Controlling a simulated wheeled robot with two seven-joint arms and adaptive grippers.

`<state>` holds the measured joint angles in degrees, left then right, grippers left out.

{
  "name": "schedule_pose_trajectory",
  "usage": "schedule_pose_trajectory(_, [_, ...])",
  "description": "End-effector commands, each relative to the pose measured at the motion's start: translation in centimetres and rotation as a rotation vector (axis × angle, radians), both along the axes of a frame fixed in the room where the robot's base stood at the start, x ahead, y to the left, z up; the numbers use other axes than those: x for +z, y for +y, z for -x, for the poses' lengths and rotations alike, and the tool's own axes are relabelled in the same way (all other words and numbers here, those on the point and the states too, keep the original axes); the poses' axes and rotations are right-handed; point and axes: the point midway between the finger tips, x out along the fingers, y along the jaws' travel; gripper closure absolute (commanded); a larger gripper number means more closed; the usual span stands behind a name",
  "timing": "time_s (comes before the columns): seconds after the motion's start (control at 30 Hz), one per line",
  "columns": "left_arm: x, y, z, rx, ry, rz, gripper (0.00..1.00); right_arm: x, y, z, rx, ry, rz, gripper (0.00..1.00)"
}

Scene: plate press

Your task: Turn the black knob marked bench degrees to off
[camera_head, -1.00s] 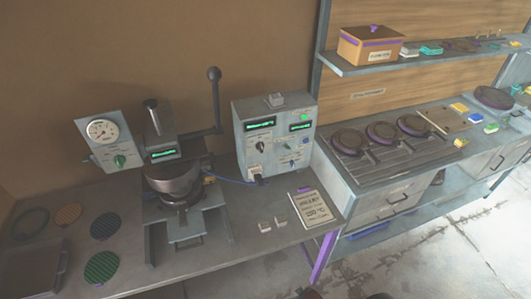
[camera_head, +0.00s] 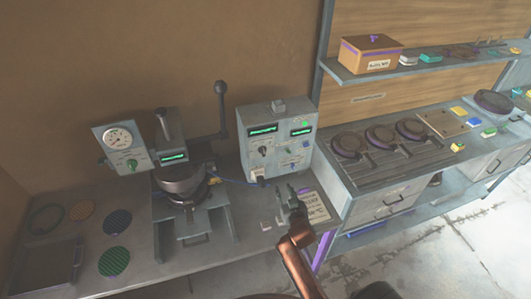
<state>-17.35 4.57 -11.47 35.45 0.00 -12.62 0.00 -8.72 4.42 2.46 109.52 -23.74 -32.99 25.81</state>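The grey control box (camera_head: 274,118) stands at the back of the bench, with two lit green displays. A black knob (camera_head: 263,151) sits on its front face below the left display; its marking and exact pointer direction are too small to read. My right gripper (camera_head: 291,191) is over the front right of the bench, below and to the right of the knob and apart from it. It points toward the box and partly covers the printed card (camera_head: 316,205). No object shows in it, but its finger gap is unclear. My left gripper is out of view.
The press (camera_head: 180,183) with its raised lever (camera_head: 221,105) stands left of the box. A gauge panel (camera_head: 120,145) with a green knob is farther left. A blue cable runs from press to box. A burner unit (camera_head: 385,155) is on the right.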

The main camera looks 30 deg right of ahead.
Motion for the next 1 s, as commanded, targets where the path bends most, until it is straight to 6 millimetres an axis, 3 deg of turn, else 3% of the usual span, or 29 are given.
schedule_pose_trajectory(0.03, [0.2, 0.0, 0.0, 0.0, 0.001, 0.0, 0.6, 2.3, 0.2, -2.2, 0.012, -0.077, 0.006, 0.73])
schedule_pose_trajectory(0.1, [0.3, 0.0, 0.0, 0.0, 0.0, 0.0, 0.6, 4.9, 0.6, -4.4, 0.035, -0.172, 0.014, 0.73])
schedule_pose_trajectory(0.2, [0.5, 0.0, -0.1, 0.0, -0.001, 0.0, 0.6, 7.6, 1.2, -6.4, 0.065, -0.265, 0.021, 0.73])
schedule_pose_trajectory(0.3, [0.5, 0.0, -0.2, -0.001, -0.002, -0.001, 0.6, 9.0, 1.6, -7.5, 0.085, -0.312, 0.022, 0.73])
schedule_pose_trajectory(0.8, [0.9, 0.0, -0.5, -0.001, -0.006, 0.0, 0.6, 9.4, 0.3, -14.0, 0.091, -0.325, 0.023, 0.73])
schedule_pose_trajectory(1.0, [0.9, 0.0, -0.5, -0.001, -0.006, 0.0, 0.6, 9.3, 0.0, -15.1, 0.09, -0.323, 0.023, 0.73])
